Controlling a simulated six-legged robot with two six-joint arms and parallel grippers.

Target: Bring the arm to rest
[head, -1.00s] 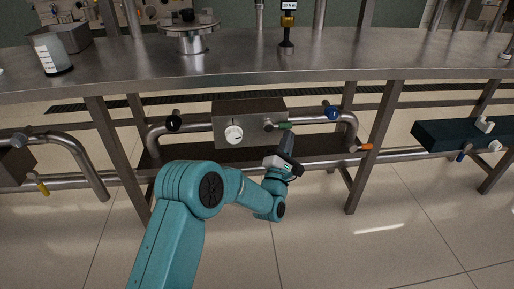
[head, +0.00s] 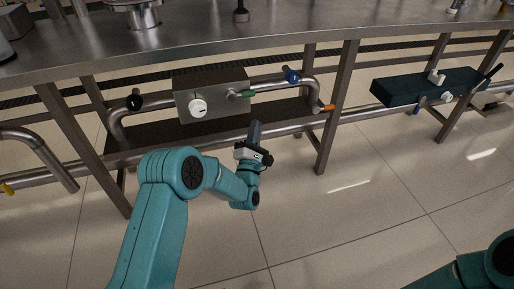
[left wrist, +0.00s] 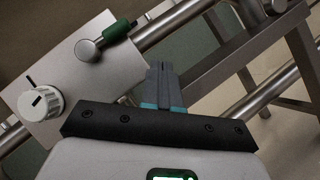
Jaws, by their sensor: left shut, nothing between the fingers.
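My left arm comes in from the lower left of the head view. Its gripper (head: 254,132) is shut and empty, with the fingers pointing up in front of the pipework under the bench. In the left wrist view the gripper's fingers (left wrist: 162,84) lie together with nothing between them. They are apart from the grey control box (head: 212,96), which stands up and to the left of them in the head view. My right arm shows only in part at the lower right corner; its gripper is out of the picture.
The box carries a white knob (head: 198,107) and a green-handled valve (head: 241,95). A blue-handled valve (head: 292,76) and an orange-tipped one (head: 327,108) sit on the pipe to the right. A steel bench (head: 200,52) stands above. The tiled floor in front is clear.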

